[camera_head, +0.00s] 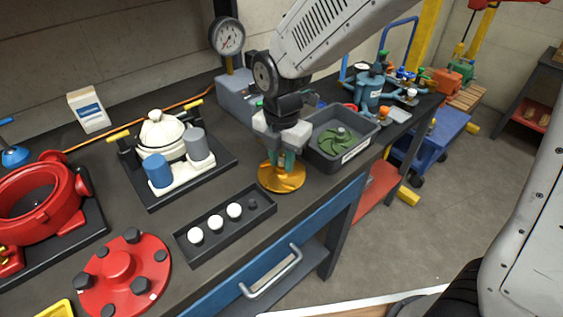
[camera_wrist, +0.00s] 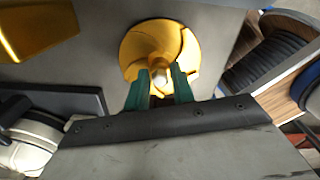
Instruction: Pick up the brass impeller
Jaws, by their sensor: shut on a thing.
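The brass impeller (camera_head: 281,180) is a gold disc with curved vanes and a raised hub, near the front edge of the black workbench. My gripper (camera_head: 283,158) is directly above it, pointing down, with its green fingers at the hub. In the wrist view the impeller (camera_wrist: 160,50) lies beyond the fingertips, and my gripper (camera_wrist: 161,80) is shut on its hub. I cannot tell whether the impeller rests on the bench or is slightly lifted.
A dark tray (camera_head: 188,247) with several white balls lies to the left. A pressure gauge (camera_head: 227,36) stands behind. A red flanged cover (camera_head: 122,272) lies at the front left.

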